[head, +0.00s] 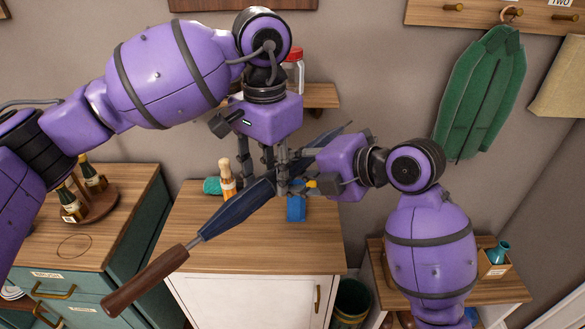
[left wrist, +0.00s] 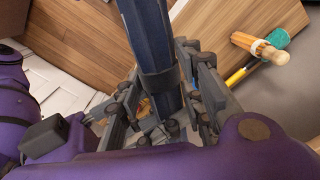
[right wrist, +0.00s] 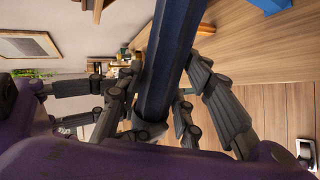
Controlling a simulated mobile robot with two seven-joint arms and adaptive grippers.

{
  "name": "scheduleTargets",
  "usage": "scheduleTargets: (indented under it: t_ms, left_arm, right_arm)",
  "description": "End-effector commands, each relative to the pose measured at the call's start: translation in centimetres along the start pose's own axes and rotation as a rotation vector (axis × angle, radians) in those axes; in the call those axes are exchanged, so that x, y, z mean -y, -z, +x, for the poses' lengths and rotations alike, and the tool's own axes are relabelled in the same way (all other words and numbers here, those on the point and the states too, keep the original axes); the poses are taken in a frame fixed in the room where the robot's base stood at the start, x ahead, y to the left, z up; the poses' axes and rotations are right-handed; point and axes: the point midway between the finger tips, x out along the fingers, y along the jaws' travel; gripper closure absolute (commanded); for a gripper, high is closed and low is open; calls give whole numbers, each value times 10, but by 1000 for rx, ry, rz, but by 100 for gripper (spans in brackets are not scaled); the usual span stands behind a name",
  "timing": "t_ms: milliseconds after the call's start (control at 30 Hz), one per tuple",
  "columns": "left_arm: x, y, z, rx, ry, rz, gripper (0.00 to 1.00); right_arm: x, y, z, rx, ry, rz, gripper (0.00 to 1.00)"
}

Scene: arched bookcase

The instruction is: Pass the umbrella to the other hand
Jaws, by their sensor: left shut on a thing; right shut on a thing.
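The folded umbrella (head: 238,206) is dark blue with a brown wooden handle (head: 145,281). It is held in the air at a slant, handle toward the lower left, far end toward the upper right. My left gripper (head: 268,170) comes from above and is shut on the blue canopy. My right gripper (head: 287,178) comes from the right and is shut on it close beside the left one. The umbrella passes between the fingers in the left wrist view (left wrist: 148,40) and right wrist view (right wrist: 170,65). The fingers overlap in the head view, partly hiding the grip.
A teal cabinet (head: 70,285) with a bottle tray is at left. A small shelf (head: 322,95) is behind; a green garment (head: 480,95) hangs right.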

Motion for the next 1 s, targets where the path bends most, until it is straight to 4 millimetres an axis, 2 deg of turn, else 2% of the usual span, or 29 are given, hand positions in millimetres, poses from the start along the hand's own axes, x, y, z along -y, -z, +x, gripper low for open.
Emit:
scheduleTargets:
  t_ms: [33, 200, 567, 667, 1000]
  left_arm:
    - [0, 0, 0, 0, 0, 2, 62]
    - [0, 0, 0, 0, 0, 1, 43]
    - [0, 0, -5, -1, 1, 1, 43]
    - [0, 1, -17, -3, 1, 1, 43]
    - [0, 1, -88, -4, 2, 0, 43]
  right_arm:
    - [-2, 0, -1, 0, -5, -4, 100]
    - [-2, 0, -1, 0, -4, -3, 100]
    - [-2, 0, -1, 0, -4, -3, 100]
    - [-2, 0, -1, 0, -4, -3, 100]
    - [-2, 0, -1, 0, -4, -3, 100]
